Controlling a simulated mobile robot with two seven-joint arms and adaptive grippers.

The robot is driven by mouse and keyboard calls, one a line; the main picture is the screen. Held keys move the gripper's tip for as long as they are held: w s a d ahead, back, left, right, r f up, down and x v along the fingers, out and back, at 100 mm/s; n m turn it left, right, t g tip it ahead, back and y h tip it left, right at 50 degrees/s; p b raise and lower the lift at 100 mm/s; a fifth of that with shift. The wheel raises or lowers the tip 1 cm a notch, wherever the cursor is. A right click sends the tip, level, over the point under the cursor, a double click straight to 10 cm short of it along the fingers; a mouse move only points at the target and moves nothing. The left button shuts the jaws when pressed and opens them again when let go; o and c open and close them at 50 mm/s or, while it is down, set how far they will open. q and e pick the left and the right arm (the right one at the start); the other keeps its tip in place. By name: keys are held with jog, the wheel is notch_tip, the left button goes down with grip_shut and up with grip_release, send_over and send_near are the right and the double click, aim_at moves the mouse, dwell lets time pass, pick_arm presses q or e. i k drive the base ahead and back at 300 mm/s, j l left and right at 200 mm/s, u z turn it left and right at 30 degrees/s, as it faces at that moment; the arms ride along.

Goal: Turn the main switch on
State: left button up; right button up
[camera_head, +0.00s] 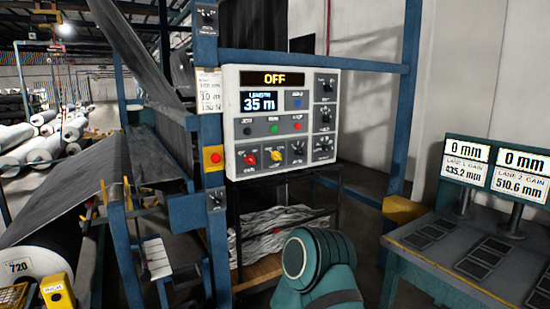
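A white control panel (281,120) is fixed to the blue frame, facing me. Its top display (276,78) reads OFF, and a smaller screen (260,101) reads LENGTH 35 m. At its lower left is a red rotary switch (250,159); the small label under it is too blurred to read surely. A yellow rotary switch (276,156) is right of it, and several black knobs are further right. A teal link of my own arm shows at the bottom middle, below the panel. Neither of my grippers is in view.
A red button on a yellow box (213,157) is on the blue post left of the panel. A dark shelf (284,225) stands below the panel. A desk (470,250) with two displays is at right. Grey rolls (30,150) lie at left.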

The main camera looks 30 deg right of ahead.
aim_at(249, 159)
jog(key=i+l+z, duration=0.2)
jog(key=l, duration=0.25)
jog(key=i+l+z, duration=0.2)
jog(key=l, duration=0.2)
jog(key=i+l+z, duration=0.2)
jog(key=i+l, duration=0.15)
